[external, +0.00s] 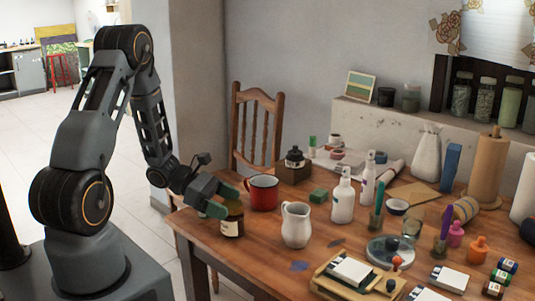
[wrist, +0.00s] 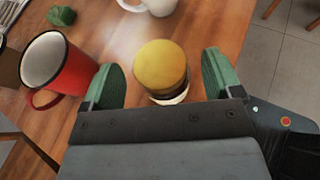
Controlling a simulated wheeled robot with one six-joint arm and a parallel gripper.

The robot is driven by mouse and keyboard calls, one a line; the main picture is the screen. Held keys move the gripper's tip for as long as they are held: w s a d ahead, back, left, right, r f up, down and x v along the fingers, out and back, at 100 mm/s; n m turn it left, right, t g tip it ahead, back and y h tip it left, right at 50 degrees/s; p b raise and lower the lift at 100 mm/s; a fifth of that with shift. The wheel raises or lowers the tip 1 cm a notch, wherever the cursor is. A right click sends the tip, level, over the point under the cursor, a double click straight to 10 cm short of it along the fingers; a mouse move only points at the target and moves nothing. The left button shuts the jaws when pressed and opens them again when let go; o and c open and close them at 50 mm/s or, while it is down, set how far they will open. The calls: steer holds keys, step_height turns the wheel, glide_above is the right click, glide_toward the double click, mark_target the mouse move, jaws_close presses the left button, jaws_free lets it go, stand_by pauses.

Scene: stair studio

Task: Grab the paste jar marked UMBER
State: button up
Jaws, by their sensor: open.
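A dark brown jar (external: 232,222) with a pale label stands near the table's left edge. Its writing is too small to read, so I cannot tell if it says UMBER. In the wrist view its round yellow lid (wrist: 160,66) lies between my two green fingers. My gripper (external: 222,200) is open, with one finger on each side of the jar's top. In the wrist view my gripper (wrist: 163,76) shows a gap beside the lid on both sides. The lid is largely hidden by my fingers in the external view.
A red mug (external: 263,194) stands close beside the jar; in the wrist view the mug (wrist: 58,68) is near my left finger. A white pitcher (external: 296,228) stands to the right. A green block (external: 318,195) and a dark bottle (external: 295,166) are farther back.

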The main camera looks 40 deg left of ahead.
steer(key=shift+x, duration=1)
steer(key=shift+c, duration=0.4)
steer(key=c, duration=1.1)
